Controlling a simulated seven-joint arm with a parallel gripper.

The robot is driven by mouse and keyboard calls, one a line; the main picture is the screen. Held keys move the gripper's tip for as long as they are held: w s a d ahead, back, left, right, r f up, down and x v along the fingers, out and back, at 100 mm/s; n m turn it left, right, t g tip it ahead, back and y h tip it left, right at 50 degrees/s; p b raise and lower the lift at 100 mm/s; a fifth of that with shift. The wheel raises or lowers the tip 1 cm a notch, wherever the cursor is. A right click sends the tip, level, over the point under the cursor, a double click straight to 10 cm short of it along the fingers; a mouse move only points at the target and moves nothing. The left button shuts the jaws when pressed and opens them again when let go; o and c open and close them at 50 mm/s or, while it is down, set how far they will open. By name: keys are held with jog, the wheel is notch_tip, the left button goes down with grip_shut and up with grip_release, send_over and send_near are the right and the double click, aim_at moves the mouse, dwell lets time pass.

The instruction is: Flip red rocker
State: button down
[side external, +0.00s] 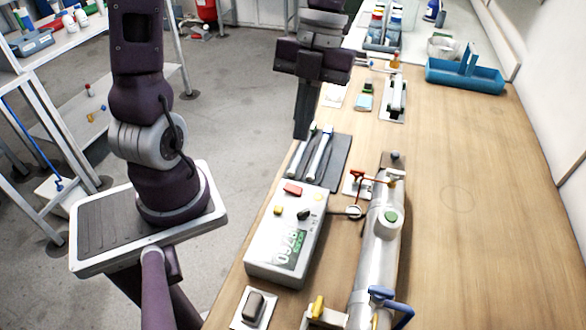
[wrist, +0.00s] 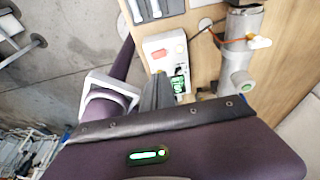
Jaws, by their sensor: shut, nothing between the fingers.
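The red rocker (side external: 292,189) sits on the top face of a light grey control box (side external: 262,236), near its far edge. In the wrist view the red rocker (wrist: 158,54) shows on the box (wrist: 172,40), just beyond my fingertips. My gripper (side external: 301,135) points down, its fingers together with nothing between them. In the side view its tips appear above and beyond the far end of the box, apart from the rocker. In the wrist view my gripper (wrist: 158,77) overlaps part of the box front and hides some of its face.
A grey rocker switch (side external: 254,306) is in front.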

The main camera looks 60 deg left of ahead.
aim_at(288, 186)
jog(key=x, duration=0.6)
jog(key=a+x, duration=0.1)
jog(key=x, duration=0.3)
jog(key=shift+w+f, duration=0.1)
jog(key=shift+w, duration=0.05)
jog(key=shift+a, duration=0.1)
jog(key=shift+s+a+f+t+h, duration=0.2)
jog(key=shift+s+f+t+h, duration=0.2)
jog(key=shift+t+h, duration=0.3)
